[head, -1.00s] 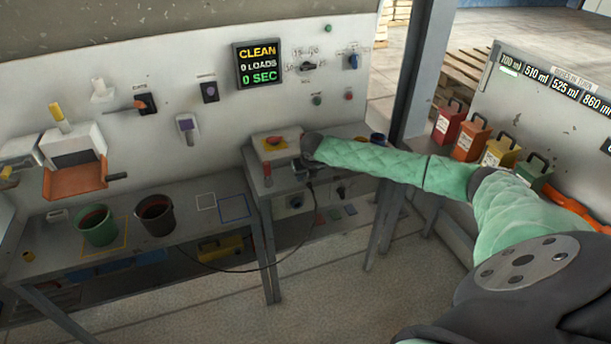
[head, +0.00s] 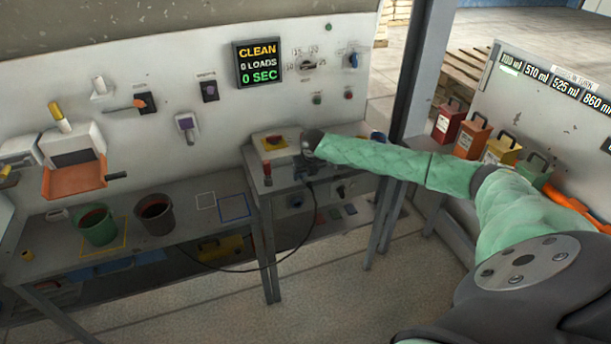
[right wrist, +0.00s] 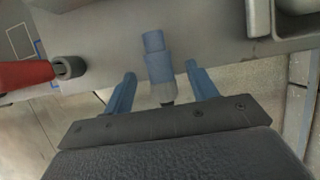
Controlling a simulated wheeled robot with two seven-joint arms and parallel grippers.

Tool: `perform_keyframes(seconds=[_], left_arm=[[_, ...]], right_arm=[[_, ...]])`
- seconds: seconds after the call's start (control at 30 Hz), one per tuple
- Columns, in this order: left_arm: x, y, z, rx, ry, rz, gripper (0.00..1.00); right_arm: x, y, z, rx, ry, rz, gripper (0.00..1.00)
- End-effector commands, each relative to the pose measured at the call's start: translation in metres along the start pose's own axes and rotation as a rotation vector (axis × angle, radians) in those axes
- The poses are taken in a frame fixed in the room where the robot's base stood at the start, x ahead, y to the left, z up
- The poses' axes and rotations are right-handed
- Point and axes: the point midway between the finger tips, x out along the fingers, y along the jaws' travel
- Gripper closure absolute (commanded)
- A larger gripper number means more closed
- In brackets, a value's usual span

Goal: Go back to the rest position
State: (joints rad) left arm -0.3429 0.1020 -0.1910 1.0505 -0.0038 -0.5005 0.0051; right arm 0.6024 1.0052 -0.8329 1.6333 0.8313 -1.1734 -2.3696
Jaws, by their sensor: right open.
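My right arm reaches in from the right in the head view. Its gripper (head: 304,170) is at the small bench by the wall panel, small and partly hidden by the wrist. In the right wrist view my right gripper (right wrist: 160,88) is open, with its two blue fingers apart. A blue-grey stepped cylinder (right wrist: 156,62) stands between the fingers, with visible gaps on both sides. My left gripper is not in view.
A green bucket (head: 96,226) and a dark bucket (head: 155,214) stand on the left bench (head: 190,240). A cable (head: 262,266) hangs from the small bench. Coloured canisters (head: 472,136) stand at right.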

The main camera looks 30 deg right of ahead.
Motion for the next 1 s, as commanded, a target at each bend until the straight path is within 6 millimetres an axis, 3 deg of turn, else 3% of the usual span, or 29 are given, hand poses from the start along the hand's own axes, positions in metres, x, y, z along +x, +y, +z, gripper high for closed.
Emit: perform_keyframes(seconds=[0.07,0.33,0.53,0.83,1.0], left_arm=[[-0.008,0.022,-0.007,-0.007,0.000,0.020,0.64],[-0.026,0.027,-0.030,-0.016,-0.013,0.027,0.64],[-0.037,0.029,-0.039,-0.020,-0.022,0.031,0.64],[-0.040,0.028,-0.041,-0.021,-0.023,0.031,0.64],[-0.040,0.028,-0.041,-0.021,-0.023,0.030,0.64]], right_arm=[[-0.008,0.000,0.000,-0.001,-0.003,0.001,0.42],[-0.046,-0.001,0.000,-0.001,-0.003,-0.001,0.42],[-0.063,0.000,-0.001,0.000,-0.001,0.000,0.42],[-0.066,0.004,-0.003,0.006,0.002,0.003,0.42],[-0.050,0.041,-0.034,0.077,0.018,0.030,0.42]])
